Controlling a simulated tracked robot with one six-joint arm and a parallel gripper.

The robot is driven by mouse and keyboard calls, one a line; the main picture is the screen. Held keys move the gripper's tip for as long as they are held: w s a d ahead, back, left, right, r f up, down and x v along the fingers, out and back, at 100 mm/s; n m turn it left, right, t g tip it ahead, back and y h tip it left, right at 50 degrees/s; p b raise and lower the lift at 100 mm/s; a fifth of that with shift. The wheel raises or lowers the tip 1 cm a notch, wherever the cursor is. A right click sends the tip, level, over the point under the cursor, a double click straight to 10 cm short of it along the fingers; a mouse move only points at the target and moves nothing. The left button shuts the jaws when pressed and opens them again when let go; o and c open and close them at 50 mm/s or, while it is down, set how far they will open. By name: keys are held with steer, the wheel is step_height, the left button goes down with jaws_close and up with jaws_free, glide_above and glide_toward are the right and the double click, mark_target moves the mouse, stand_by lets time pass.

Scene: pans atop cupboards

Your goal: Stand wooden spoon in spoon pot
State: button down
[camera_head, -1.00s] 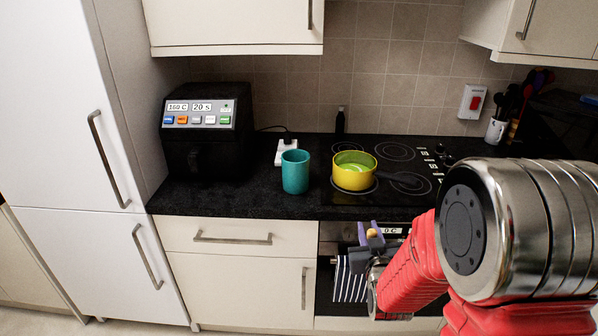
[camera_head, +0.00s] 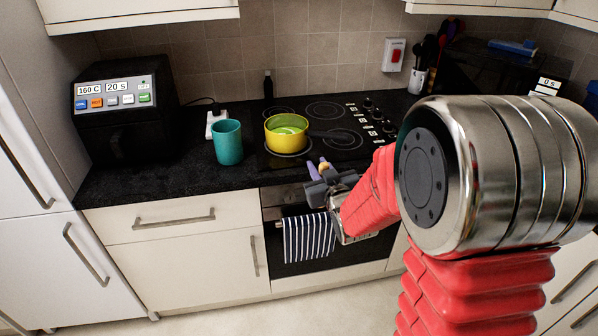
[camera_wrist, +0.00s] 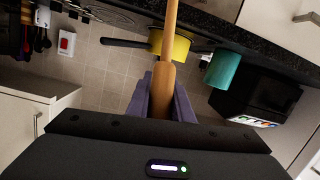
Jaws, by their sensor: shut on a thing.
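My gripper (camera_head: 322,172) is in front of the hob's front edge, above the oven towel. In the wrist view my gripper's purple fingers (camera_wrist: 160,98) are shut on the wooden spoon (camera_wrist: 167,55), which runs away from them past the top of the picture. In the head view only a small orange-brown bit of it shows between the fingertips. A teal pot (camera_head: 228,143) stands upright on the black worktop, left of the hob, and also shows in the wrist view (camera_wrist: 222,70). A white pot (camera_head: 417,80) holding several utensils stands at the back right. My gripper touches neither pot.
A yellow pan (camera_head: 286,134) with green contents sits on the hob (camera_head: 340,143), its dark handle pointing right. A black air fryer (camera_head: 122,110) stands left of the teal pot. A striped towel (camera_head: 309,237) hangs on the oven. Wall cupboards (camera_head: 140,12) overhang the worktop.

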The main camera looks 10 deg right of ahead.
steer(key=s+d+r+m+h, duration=0.2)
steer(key=s+d+r, duration=0.3)
steer(key=d+r, duration=0.4)
steer(key=s+d+r+m+g+h, duration=0.1)
steer(key=s+d+r+h, duration=0.3)
steer(key=d+r, duration=0.6)
steer(key=s+d+r+m+g+h, duration=0.1)
steer(key=s+d+r, duration=0.5)
steer(key=d, duration=0.9)
step_height(320, 180, up, 4)
steer(key=m+h, duration=0.1)
steer(key=m, duration=0.1)
steer(key=shift+s+d+m+h, duration=0.15)
steer(key=shift+s+m+h, duration=0.15)
steer(key=shift+h, duration=0.1)
steer(key=shift+s+d+f, duration=0.1)
steer(key=shift+f, duration=0.05)
